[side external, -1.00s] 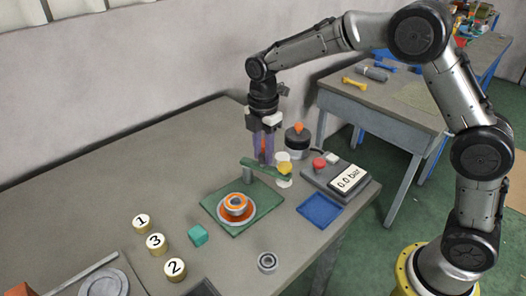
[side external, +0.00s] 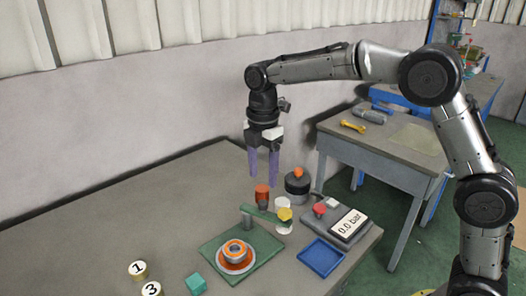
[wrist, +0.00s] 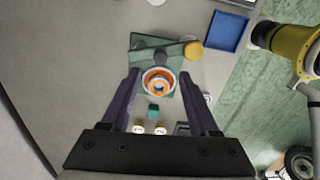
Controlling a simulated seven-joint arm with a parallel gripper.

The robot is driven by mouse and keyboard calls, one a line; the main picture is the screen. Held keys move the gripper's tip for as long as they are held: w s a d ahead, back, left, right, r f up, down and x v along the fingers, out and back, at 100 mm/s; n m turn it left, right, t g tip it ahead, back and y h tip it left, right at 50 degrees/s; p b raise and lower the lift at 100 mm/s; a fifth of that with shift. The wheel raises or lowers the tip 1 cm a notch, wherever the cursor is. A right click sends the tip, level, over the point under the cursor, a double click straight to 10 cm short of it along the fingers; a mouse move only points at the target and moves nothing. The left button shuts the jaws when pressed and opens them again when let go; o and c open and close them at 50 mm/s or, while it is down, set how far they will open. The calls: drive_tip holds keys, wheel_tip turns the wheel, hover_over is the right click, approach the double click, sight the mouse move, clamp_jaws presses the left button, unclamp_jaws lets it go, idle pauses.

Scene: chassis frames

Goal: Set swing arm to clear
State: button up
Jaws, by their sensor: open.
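The swing arm (side external: 264,214) is a green bar on a post at the back of a green plate (side external: 212,248). It points right, with a yellow knob (side external: 285,214) at its free end beyond the plate's edge. In the wrist view the arm (wrist: 170,49) lies along one side of the plate, beside the orange and white round part (wrist: 157,81), which shows uncovered. That part (side external: 236,251) sits on the plate. My gripper (side external: 263,175) is open and empty, above and behind the swing arm, apart from it.
An orange-topped cylinder (side external: 262,195) and a black pot with an orange knob (side external: 298,184) stand behind the arm. A gauge box reading 0.0 bar (side external: 347,223) and a blue tray (side external: 321,258) are at right. Numbered discs and a teal block (side external: 196,284) lie at front left.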

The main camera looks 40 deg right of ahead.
wheel_tip(320, 180, up, 6)
idle(0.4)
drive_tip(key=s+d+r+m+t, duration=0.4)
drive_tip(key=s+r, duration=0.5)
drive_tip(key=s, duration=0.5)
drive_tip(key=s+d+f+m+t, duration=0.1)
drive_tip(key=s+d+f+m, duration=0.2)
drive_tip(key=s+f+m, duration=0.9)
drive_tip(key=s+m, duration=0.3)
drive_tip(key=shift+d+f+t, duration=0.2)
drive_tip(key=shift+f+t, duration=0.05)
drive_tip(key=shift+t, duration=0.05)
